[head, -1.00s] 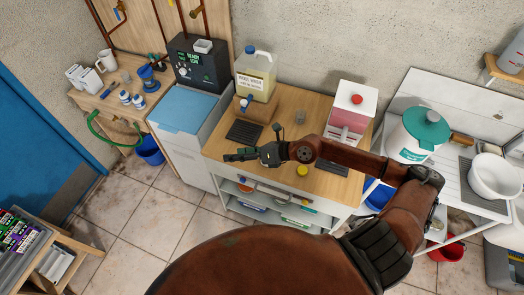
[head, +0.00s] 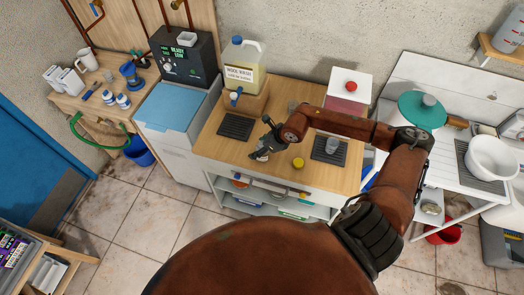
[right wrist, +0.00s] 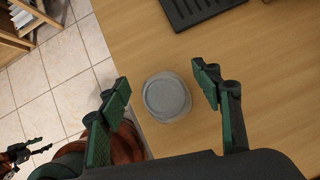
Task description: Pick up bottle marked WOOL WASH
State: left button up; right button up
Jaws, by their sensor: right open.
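The bottle marked WOOL WASH (head: 245,66) is a large clear jug of pale yellow liquid with a blue cap. It stands upright on a wooden block plinth (head: 258,103) at the back of the wooden counter. My right gripper (head: 264,148) is in front of it and lower, near the counter's front edge, apart from the bottle. In the right wrist view the right gripper (right wrist: 163,88) is open, with a grey cup (right wrist: 167,97) between and below its fingers. The bottle is outside that view. A dark gripper, apparently my left (right wrist: 30,150), shows small at the lower left.
A dark ribbed mat (head: 235,126) lies before the plinth, where a blue tap (head: 235,96) sticks out. A yellow lid (head: 298,163) and a second cup (head: 333,146) are to the right. A red-knobbed container (head: 349,93) stands at the back right.

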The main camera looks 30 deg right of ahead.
aim_at(256, 148)
jog(key=shift+x, duration=1.55)
jog(key=shift+d, duration=0.1)
jog(key=shift+c, duration=0.2)
jog(key=c, duration=1.3)
jog(key=shift+c, duration=0.2)
